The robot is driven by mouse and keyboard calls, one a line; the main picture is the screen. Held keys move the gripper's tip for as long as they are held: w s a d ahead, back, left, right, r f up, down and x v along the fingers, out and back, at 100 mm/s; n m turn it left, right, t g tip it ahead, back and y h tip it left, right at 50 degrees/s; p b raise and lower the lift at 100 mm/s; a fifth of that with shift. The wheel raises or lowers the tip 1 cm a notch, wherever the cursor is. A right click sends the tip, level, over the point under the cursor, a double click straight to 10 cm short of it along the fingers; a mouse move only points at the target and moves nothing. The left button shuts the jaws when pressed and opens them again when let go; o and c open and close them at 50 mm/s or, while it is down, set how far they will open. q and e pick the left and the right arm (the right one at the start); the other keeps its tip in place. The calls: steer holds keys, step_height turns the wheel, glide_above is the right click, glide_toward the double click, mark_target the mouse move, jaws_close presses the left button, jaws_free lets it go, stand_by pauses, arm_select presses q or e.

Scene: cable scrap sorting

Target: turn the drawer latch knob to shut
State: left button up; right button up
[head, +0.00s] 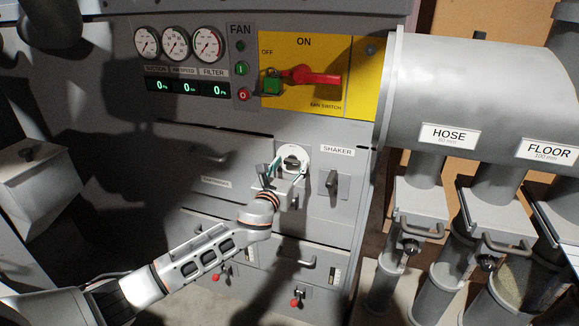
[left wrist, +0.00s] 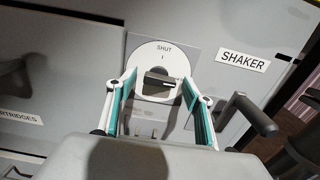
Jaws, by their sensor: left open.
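The latch knob (head: 292,163) is dark, on a white round plate in the grey cabinet front. In the left wrist view the knob (left wrist: 162,80) has a bar lying about level, across from the word SHUT and the tick mark above it. My left gripper (head: 286,172) is open in front of the plate. In the left wrist view its green-lined fingers (left wrist: 159,83) stand on either side of the knob, with a gap on each side. I cannot tell how far the tips are from the plate. My right gripper is not in view.
A SHAKER handle (head: 332,182) sticks out close to the right of the knob; it also shows in the left wrist view (left wrist: 248,115). A yellow switch panel (head: 355,95) with a red lever is above. Drawer handles (head: 295,257) are below. A large grey duct (head: 480,90) is at right.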

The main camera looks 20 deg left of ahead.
arm_select(q)
steer(key=c, duration=1.1)
steer(key=shift+n, duration=0.4)
steer(key=n, duration=0.3)
steer(key=shift+n+p, duration=0.3)
steer(key=shift+n, duration=0.1)
steer(key=n, duration=0.4)
steer(key=shift+r+n, duration=0.1)
steer(key=shift+n, duration=0.2)
steer(key=n, duration=0.4)
steer(key=shift+a+p, duration=0.15)
steer(key=shift+p, duration=0.25)
steer(key=shift+n+p, duration=0.35)
steer(key=shift+n, duration=2.05)
steer(key=shift+a, duration=0.1)
